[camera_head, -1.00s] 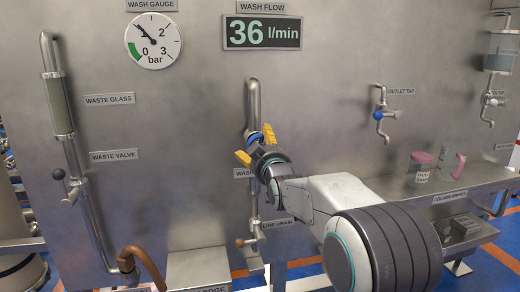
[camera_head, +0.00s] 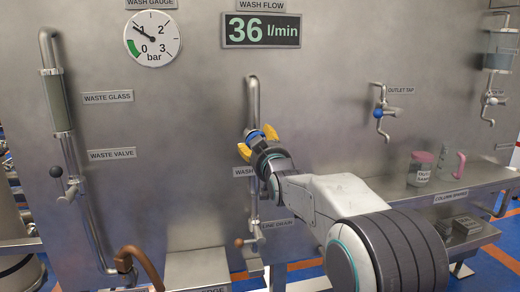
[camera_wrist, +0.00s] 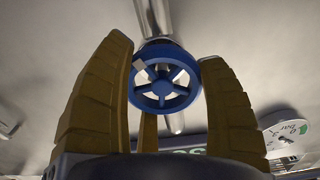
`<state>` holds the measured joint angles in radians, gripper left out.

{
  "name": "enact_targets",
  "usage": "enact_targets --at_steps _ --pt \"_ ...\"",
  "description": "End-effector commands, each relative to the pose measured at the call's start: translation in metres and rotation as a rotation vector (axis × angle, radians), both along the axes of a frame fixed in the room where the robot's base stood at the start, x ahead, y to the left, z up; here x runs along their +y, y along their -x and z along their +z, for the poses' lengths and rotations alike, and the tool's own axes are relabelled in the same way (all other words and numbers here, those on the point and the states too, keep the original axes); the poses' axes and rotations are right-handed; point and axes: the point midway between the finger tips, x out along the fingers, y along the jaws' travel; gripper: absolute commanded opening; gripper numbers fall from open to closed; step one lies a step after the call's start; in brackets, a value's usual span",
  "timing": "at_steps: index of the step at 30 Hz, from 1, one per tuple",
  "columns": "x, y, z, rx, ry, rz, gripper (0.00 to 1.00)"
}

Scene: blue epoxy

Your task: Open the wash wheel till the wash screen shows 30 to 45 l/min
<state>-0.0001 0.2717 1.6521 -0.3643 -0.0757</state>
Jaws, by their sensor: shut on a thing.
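The wash screen (camera_head: 261,31) at the top reads 36 l/min. The blue spoked wash wheel (camera_wrist: 165,82) sits on a vertical metal pipe and shows between my yellow fingers in the wrist view. In the head view only a bit of its blue rim (camera_head: 255,134) shows, behind my gripper (camera_head: 257,142). My gripper is shut on the wheel, with a finger on either side of it; the exact contact is hard to see. The label below the wheel is partly covered by my arm.
The wash gauge (camera_head: 152,39) reads a little under 1 bar. A waste valve (camera_head: 70,184) is at the left, a line drain (camera_head: 249,241) below, and an outlet tap (camera_head: 382,112) at the right.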

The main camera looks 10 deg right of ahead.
Motion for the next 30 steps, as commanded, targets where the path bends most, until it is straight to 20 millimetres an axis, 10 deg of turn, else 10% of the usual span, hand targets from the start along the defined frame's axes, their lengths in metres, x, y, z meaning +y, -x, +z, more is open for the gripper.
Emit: enact_targets --at_steps 5,6,13,30 --pt "0.002 -0.001 -0.012 0.029 0.001 0.003 0.36" --pt "0.002 -0.001 -0.012 0.029 0.001 0.003 0.72" --pt "0.001 -0.001 -0.01 0.022 0.002 0.002 0.92" --pt "0.001 0.024 -0.004 0.013 0.002 0.001 0.92"
